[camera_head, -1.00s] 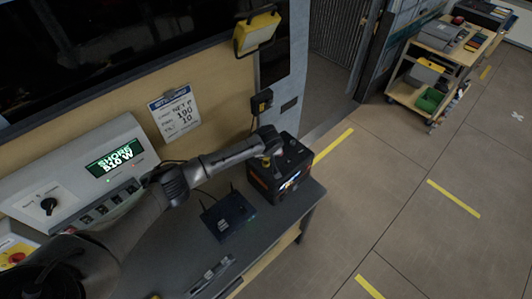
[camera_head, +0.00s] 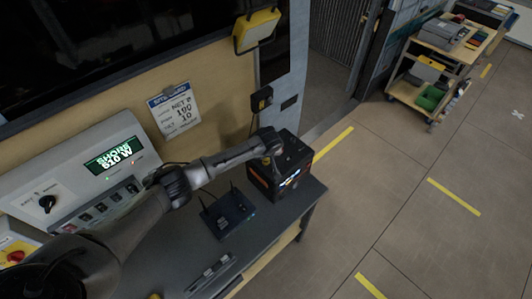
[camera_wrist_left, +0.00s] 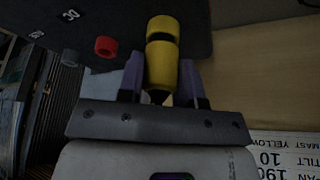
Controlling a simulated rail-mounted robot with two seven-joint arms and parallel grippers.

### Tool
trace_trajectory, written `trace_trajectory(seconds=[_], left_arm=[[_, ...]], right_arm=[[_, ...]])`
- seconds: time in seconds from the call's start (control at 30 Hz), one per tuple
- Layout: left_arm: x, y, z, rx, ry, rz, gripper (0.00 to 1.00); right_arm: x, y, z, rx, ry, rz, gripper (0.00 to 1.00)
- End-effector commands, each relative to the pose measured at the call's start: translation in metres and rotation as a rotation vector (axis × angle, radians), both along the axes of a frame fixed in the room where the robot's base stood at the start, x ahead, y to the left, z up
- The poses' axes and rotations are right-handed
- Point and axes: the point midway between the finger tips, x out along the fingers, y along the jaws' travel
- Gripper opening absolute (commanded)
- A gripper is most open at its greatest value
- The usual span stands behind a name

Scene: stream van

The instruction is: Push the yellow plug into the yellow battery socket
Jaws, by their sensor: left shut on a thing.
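The battery, a black box with an orange band and a lit display (camera_head: 280,180), stands at the far end of the grey bench. My left gripper (camera_head: 272,158) is over its left top edge. In the left wrist view my left gripper (camera_wrist_left: 160,85) has its purple fingers shut on the yellow plug (camera_wrist_left: 160,68). A second yellow piece (camera_wrist_left: 163,24), apparently the yellow socket, lies in line beyond a dark band. Whether the plug is fully seated cannot be told. A red socket (camera_wrist_left: 105,46) and a grey one (camera_wrist_left: 70,58) sit beside it on the dark panel. My right gripper is not in view.
A dark router with antennas (camera_head: 228,213) stands on the bench just left of the battery. A wall box (camera_head: 261,99) with a cable hangs behind it. A control panel (camera_head: 85,180) is at the left.

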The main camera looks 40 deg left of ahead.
Motion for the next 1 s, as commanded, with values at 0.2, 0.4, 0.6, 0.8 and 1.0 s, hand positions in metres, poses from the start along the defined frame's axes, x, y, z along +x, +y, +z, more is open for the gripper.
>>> trace_trajectory(seconds=[0.2, 0.4, 0.6, 0.8, 1.0], left_arm=[[-0.0001, -0.0002, -0.0053, -0.001, -0.001, 0.0, 0.04], [0.0, 0.0, -0.007, -0.001, -0.001, 0.0, 0.39], [0.0001, 0.0, -0.0068, -0.001, -0.001, 0.0, 0.58], [0.0001, 0.0001, -0.0068, 0.0, 0.0, 0.0, 0.62], [-0.0016, -0.0019, -0.0008, -0.001, -0.001, 0.0, 0.62]], right_arm=[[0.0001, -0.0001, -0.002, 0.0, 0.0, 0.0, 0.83], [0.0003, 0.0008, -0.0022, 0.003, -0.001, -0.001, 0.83], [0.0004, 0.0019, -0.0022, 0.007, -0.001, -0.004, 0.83], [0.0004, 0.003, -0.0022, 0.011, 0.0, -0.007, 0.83], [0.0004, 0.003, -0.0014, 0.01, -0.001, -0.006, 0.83]])
